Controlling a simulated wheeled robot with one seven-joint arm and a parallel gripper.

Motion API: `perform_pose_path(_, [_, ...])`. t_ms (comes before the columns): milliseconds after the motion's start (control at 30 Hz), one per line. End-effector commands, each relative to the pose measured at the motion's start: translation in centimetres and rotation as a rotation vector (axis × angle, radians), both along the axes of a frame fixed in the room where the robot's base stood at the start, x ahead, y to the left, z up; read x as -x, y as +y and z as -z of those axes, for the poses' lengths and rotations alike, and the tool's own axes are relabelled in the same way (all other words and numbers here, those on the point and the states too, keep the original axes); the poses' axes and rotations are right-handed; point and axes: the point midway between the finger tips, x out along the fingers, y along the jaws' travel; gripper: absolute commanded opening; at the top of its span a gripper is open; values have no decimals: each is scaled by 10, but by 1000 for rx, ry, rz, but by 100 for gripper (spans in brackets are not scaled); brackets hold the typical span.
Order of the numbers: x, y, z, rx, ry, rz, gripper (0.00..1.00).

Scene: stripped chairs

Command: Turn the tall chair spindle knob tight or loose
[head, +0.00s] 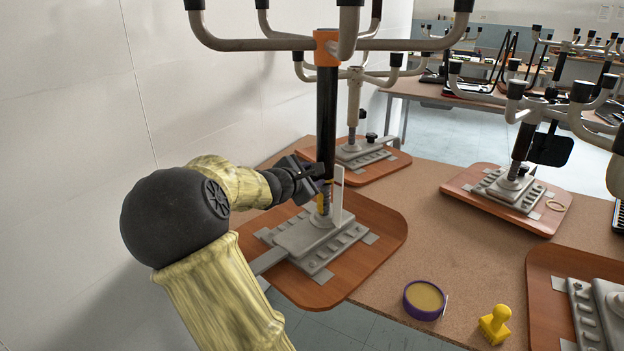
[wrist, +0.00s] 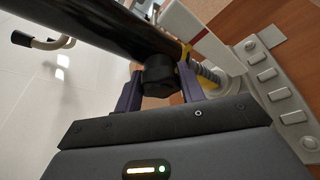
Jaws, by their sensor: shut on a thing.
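The tall chair spindle (head: 326,110) is a black upright tube with an orange collar at the top, standing on a grey base (head: 305,238) on a wooden board. In the wrist view the black tube (wrist: 95,25) runs diagonally across the top. The spindle knob (wrist: 159,76) is dark and round-edged, on the side of the tube. My gripper (head: 316,183) reaches the lower spindle from the left. In the wrist view my gripper (wrist: 160,88) has its purple fingers on both sides of the knob, shut on it. The knob is hidden in the head view.
More stripped chair bases stand on wooden boards (head: 520,225) to the right and behind. A purple-rimmed round container (head: 425,300) and a yellow stamp-like object (head: 495,324) lie on the table front. A white wall (head: 70,130) is close on the left. Grey arms spread overhead.

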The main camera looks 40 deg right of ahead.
Motion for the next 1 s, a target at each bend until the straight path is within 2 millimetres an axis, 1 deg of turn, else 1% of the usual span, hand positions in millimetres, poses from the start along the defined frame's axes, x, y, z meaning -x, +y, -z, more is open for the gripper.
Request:
perform_pose_path(233, [0,1,0,-2,0,-1,16])
perform_pose_path(267, [0,1,0,-2,0,-1,41])
perform_pose_path(300, [0,1,0,-2,0,-1,49])
perform_pose_path(367, [0,1,0,-1,0,-1,61])
perform_pose_path(633, [0,0,0,-1,0,-1,61])
perform_pose_path(767, [1,4,-1,-2,-1,-1,61])
perform_pose_path(867, [4,13,-5,-1,-2,-2,61])
perform_pose_path(1000, [11,31,-11,-4,-1,-5,61])
